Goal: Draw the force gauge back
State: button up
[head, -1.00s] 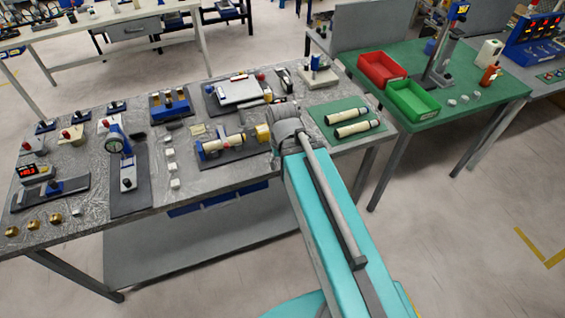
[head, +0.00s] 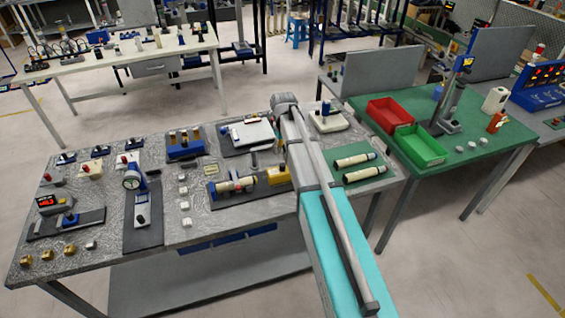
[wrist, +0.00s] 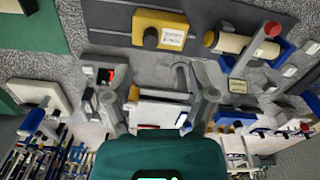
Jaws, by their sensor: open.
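A yellow block (head: 279,175) sits on a dark board on the near bench. It lies beside a cream cylinder (head: 236,185) held in blue parts. In the wrist view the yellow block (wrist: 160,31) has a black knob and a white label; it may be the force gauge, but I cannot tell surely. My gripper (wrist: 158,92) is open, its two grey fingers apart and no object visibly clamped. It is below the yellow block in that picture, apart from it. A grey hook shape (wrist: 181,76) shows between the fingers. In the head view my wrist hides the fingertips.
A white flat box (head: 252,132) is left of my wrist. A green mat with two tubes (head: 352,160) lies right of my arm. Red (head: 388,110) and green (head: 420,148) bins stand on the green table.

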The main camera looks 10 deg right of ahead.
aim_at(282, 164)
jog(key=w, duration=0.3)
jog(key=shift+w+d+r+n, duration=0.3)
jog(key=shift+w+d+r, duration=0.05)
jog(key=shift+w+r, duration=0.05)
jog(key=shift+f, duration=0.15)
notch_tip(282, 164, down, 14)
jog(key=b, duration=1.3)
jog(key=shift+r, duration=0.25)
grip_shut()
dwell(0.3)
